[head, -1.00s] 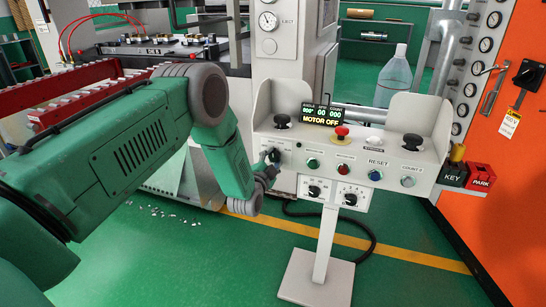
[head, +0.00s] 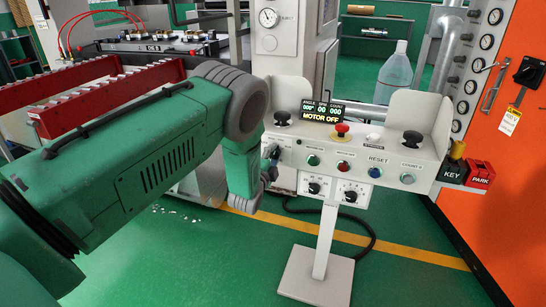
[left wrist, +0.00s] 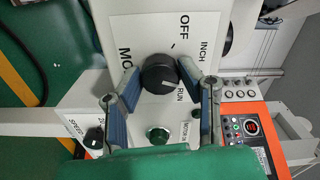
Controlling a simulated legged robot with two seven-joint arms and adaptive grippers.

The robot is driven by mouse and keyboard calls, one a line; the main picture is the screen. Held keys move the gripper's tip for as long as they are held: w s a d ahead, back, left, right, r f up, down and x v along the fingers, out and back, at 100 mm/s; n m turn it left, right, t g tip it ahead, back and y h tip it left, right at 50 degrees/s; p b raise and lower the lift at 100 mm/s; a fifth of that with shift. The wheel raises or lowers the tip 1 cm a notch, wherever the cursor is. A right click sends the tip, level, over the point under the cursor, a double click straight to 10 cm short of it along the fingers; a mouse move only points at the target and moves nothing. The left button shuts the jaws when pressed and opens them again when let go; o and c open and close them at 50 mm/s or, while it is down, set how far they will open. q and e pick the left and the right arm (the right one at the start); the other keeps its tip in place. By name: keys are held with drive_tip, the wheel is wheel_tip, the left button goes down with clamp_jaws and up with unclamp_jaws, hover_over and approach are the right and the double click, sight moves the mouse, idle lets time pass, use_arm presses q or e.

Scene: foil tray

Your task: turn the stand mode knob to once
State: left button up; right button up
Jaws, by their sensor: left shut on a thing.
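The stand's mode knob (left wrist: 158,73) is round and black on a pale panel, with labels reading OFF, INCH and RUN around it in the left wrist view. A light line on its face lies low and to the right, near RUN; its exact setting is hard to tell. My left gripper (left wrist: 159,78) has a blue-padded finger on either side of the knob and is shut on it. In the head view my left gripper (head: 267,172) is at the left end of the control stand (head: 350,150), largely hiding the knob (head: 274,153). My right gripper is not in view.
The stand's display (head: 321,113) reads MOTOR OFF. A red mushroom button (head: 341,129) and several coloured buttons share the panel. Two lower dials sit beneath. A clear bottle (head: 395,75) stands behind. A green button (left wrist: 158,135) lies close below the knob in the wrist view.

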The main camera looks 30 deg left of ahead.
use_arm(q)
drive_tip(key=shift+s+d+f, duration=0.1)
drive_tip(key=shift+d+f, duration=0.05)
drive_tip(key=shift+f, duration=0.1)
drive_tip(key=o, duration=1.1)
drive_tip(key=shift+r, duration=0.1)
drive_tip(key=v, duration=1.1)
drive_tip(key=shift+s, duration=0.35)
